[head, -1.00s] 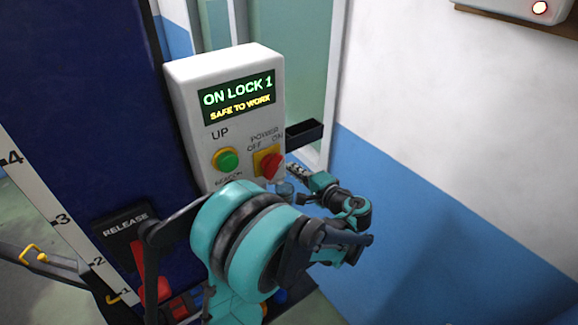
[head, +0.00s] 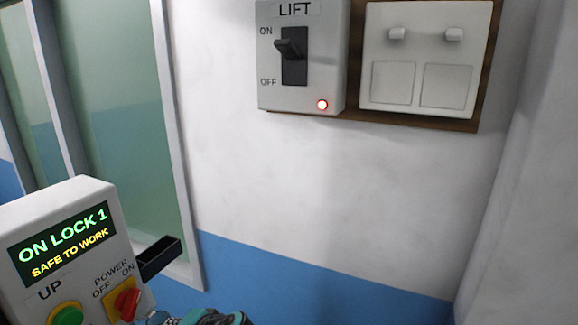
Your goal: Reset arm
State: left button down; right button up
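A teal part of my arm (head: 215,317) shows at the bottom edge of the head view, just right of the white control box (head: 118,215). I cannot make out fingertips on it. The box's screen (head: 62,243) reads ON LOCK 1, SAFE TO WORK. Below the screen are a green UP button (head: 67,315), partly cut off, and a red POWER knob (head: 127,304) on a yellow plate. Neither gripper shows clearly.
A small black tray (head: 160,256) sticks out behind the control box.

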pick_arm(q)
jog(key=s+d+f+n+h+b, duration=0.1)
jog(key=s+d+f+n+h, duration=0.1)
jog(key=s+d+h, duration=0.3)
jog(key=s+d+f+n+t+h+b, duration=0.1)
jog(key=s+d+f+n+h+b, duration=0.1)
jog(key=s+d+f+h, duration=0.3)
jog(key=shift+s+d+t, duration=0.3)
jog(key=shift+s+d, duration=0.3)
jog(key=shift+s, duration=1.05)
